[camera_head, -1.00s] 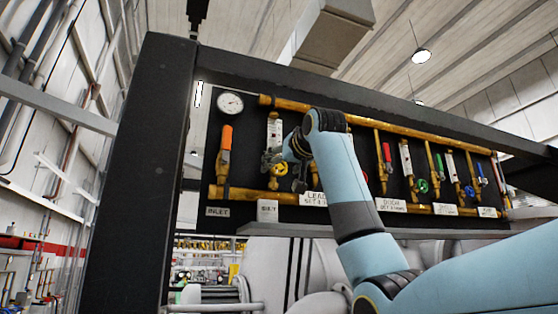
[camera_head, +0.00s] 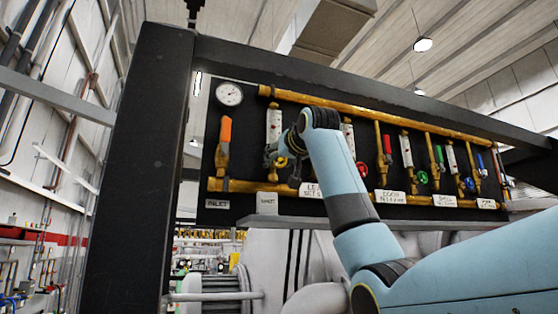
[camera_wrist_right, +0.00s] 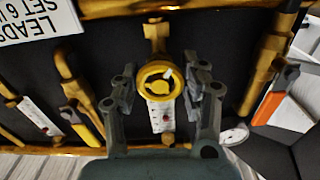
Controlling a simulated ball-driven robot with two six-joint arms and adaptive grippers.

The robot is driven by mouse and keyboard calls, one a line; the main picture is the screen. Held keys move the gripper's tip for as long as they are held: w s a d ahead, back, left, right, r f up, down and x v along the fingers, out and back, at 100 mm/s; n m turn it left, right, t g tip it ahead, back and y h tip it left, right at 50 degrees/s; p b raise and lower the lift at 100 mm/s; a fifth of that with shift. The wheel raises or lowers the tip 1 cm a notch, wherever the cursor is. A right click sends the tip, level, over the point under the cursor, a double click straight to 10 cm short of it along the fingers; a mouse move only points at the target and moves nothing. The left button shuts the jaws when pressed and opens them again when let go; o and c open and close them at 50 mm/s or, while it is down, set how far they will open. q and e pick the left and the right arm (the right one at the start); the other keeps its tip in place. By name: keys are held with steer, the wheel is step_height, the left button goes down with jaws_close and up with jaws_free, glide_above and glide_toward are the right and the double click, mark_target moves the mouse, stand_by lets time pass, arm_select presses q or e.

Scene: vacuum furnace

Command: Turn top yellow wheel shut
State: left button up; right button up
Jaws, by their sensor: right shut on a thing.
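The yellow wheel (camera_head: 281,162) is a small round handwheel on a brass valve at the left of the dark panel. In the right wrist view the yellow wheel (camera_wrist_right: 160,86) faces me, with a yellow hub and dark openings. My right gripper (camera_wrist_right: 160,80) has one finger on each side of it and is shut on its rim. In the head view my right gripper (camera_head: 281,166) reaches the wheel from the right, partly hidden by its own wrist. My left gripper is not in view.
A pressure gauge (camera_head: 229,94) and an orange lever (camera_head: 225,132) are left of the wheel. A red wheel (camera_head: 361,168), a green wheel (camera_head: 422,177) and a blue wheel (camera_head: 469,185) are to the right. A brass pipe (camera_head: 230,186) runs below.

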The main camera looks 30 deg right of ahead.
steer(key=m+b, duration=0.2)
steer(key=m, duration=0.1)
steer(key=shift+m, duration=0.4)
steer(key=m+b, duration=0.1)
steer(key=m, duration=0.2)
steer(key=shift+m+b, duration=0.3)
steer(key=shift+b, duration=0.1)
steer(key=m+b, duration=0.3)
steer(key=m, duration=0.4)
steer(key=shift+b, duration=0.3)
steer(key=m+b, duration=0.1)
steer(key=m, duration=0.3)
steer(key=shift+b, duration=0.4)
steer(key=m+b, duration=0.2)
steer(key=m, duration=0.2)
steer(key=shift+f, duration=0.1)
steer(key=m+b, duration=0.1)
steer(key=m, duration=0.3)
steer(key=shift+m+b, duration=0.6)
steer(key=shift+m, duration=1)
steer(key=shift+w, duration=0.1)
